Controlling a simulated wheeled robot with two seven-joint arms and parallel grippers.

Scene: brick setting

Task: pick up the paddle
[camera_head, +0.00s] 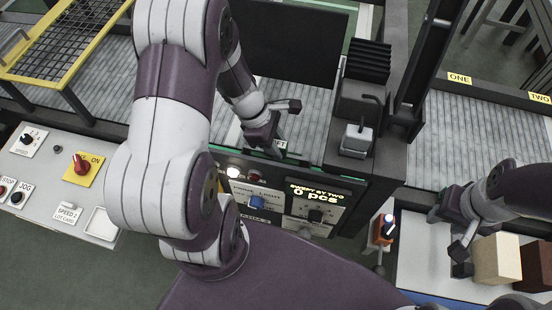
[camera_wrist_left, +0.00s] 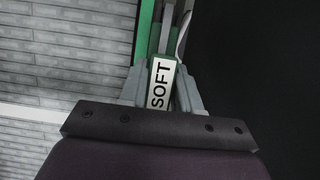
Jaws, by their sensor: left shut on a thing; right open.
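A narrow green piece with a white label reading SOFT (camera_wrist_left: 161,88) is between my left gripper's grey fingers in the left wrist view. I take it for the paddle, but its full shape is hidden. My left gripper (camera_wrist_left: 160,100) is shut on it. In the head view my left gripper (camera_head: 274,138) is at the conveyor's near edge, beside the control panel, and only a bit of the label shows there. My right gripper (camera_head: 459,250) is open over the white surface at the lower right, close to a beige block (camera_head: 497,258).
A large black panel (camera_head: 290,45) stands behind the left gripper. A control box reading 0 pcs (camera_head: 316,205) is just below it. A dark device (camera_head: 360,120) stands to its right. A brown block (camera_head: 536,265) is beside the beige one. A knob console (camera_head: 55,180) is at left.

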